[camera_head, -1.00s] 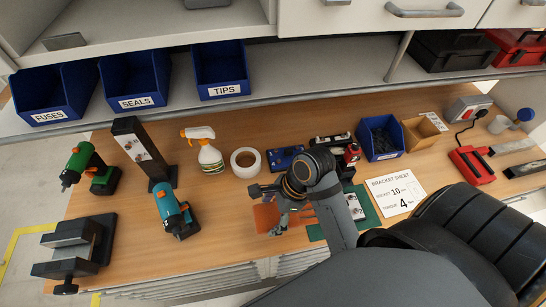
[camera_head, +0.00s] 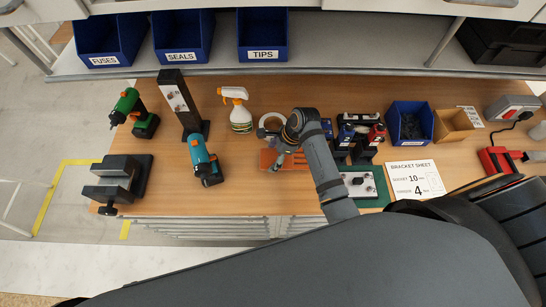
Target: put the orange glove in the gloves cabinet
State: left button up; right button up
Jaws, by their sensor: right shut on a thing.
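The orange glove (camera_head: 296,162) lies on the wooden bench near its front edge, left of the green mat. My right gripper (camera_head: 277,160) is at the glove's left part, pointing down, and is shut on it. The fingers and wrist cover part of the glove, so I cannot tell whether it is lifted off the bench. My left gripper is not in view. No cabinet labelled for gloves can be made out.
A blue drill (camera_head: 205,162), a spray bottle (camera_head: 238,112) and a tape roll (camera_head: 270,124) stand near the glove. A vise (camera_head: 118,180) is at the left. Blue bins (camera_head: 262,36) line the shelf above. A bracket sheet (camera_head: 416,179) lies to the right.

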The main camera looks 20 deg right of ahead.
jog(key=shift+w+f, duration=0.1)
notch_tip(320, 180, down, 2)
jog(key=shift+w+a+f+p, duration=0.1)
jog(key=shift+w+f+p, duration=0.1)
jog(key=shift+p, duration=0.55)
jog(key=shift+f, duration=0.6)
jog(key=o, duration=0.9)
jog(key=shift+o, duration=1)
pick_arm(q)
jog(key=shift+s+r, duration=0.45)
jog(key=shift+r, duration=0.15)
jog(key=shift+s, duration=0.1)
